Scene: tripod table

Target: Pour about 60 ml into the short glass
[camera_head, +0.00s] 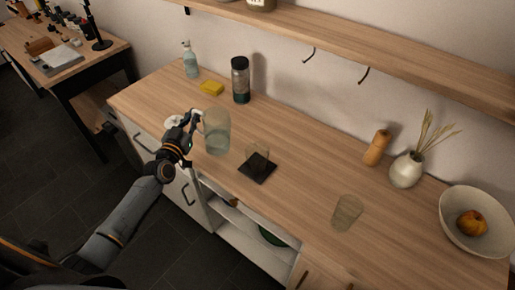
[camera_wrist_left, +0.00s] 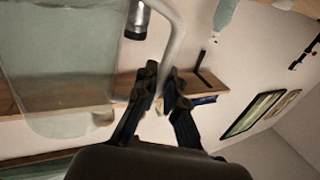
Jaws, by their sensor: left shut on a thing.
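A clear pitcher with pale liquid (camera_head: 217,133) is on or just above the counter left of centre, roughly upright. My left gripper (camera_head: 190,122) is at its left side, shut on the handle. In the left wrist view the fingers (camera_wrist_left: 161,92) close on the pale handle (camera_wrist_left: 176,40), and the pitcher (camera_wrist_left: 60,70) fills the left. I cannot tell whether its base touches the counter. A short clear glass (camera_head: 257,154) stands on a dark square coaster (camera_head: 259,172), right of the pitcher, apart from it. My right gripper is not in view.
A taller glass (camera_head: 347,212) stands further right. A dark-lidded bottle (camera_head: 240,80), yellow sponge (camera_head: 212,88) and soap bottle (camera_head: 190,60) stand behind the pitcher. A wooden mill (camera_head: 377,148), vase (camera_head: 407,170) and fruit bowl (camera_head: 480,240) are at right. Counter between the glasses is clear.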

